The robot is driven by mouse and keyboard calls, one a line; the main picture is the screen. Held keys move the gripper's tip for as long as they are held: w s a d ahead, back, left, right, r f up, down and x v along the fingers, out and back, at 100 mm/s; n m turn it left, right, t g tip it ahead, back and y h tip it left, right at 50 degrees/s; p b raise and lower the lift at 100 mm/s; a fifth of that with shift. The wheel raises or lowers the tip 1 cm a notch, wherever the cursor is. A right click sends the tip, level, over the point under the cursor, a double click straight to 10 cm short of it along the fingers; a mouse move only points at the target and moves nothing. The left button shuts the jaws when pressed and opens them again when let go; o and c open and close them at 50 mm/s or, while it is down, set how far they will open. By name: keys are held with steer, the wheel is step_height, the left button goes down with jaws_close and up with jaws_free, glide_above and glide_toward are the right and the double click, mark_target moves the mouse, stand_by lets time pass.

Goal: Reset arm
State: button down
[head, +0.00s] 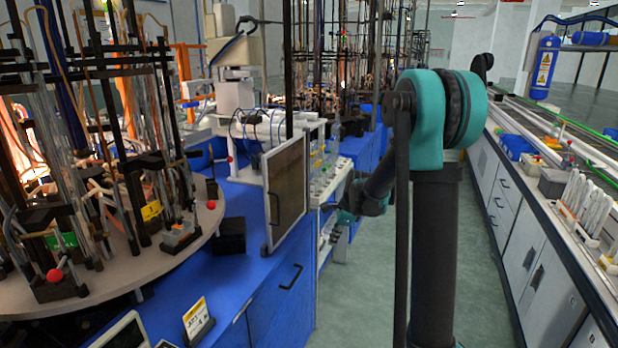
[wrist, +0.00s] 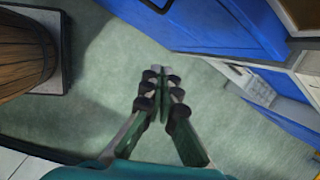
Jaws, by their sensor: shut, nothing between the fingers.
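My gripper (wrist: 163,72) shows in the wrist view, its two green fingers together at the tips, shut and empty. It points down over bare greenish floor (wrist: 110,75). My arm (head: 436,240) stands tall in the right half of the head view. A folded link and the wrist (head: 372,200) show behind it, in the aisle beside the blue bench. The fingertips are too small or hidden to make out in the head view.
A blue bench (head: 262,215) with a framed panel (head: 286,192) and a round rig table (head: 120,262) lies at left. White cabinets (head: 525,235) line the right. The aisle floor (head: 370,285) between is clear. A brown ribbed object (wrist: 25,50) stands at left in the wrist view.

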steer(key=s+d+n+h, duration=0.1)
steer(key=s+d+n, duration=0.2)
steer(key=s+n, duration=0.3)
steer(key=s+d+f+n+t+h, duration=0.1)
steer(key=s+d+n, duration=0.2)
steer(key=s, duration=1)
steer(key=s+d+n+t+h, duration=0.1)
steer(key=s+d+n, duration=0.2)
steer(key=s+n, duration=0.6)
steer(key=shift+s+d+f, duration=0.2)
steer(key=shift+s+d, duration=0.05)
steer(key=shift+s, duration=0.4)
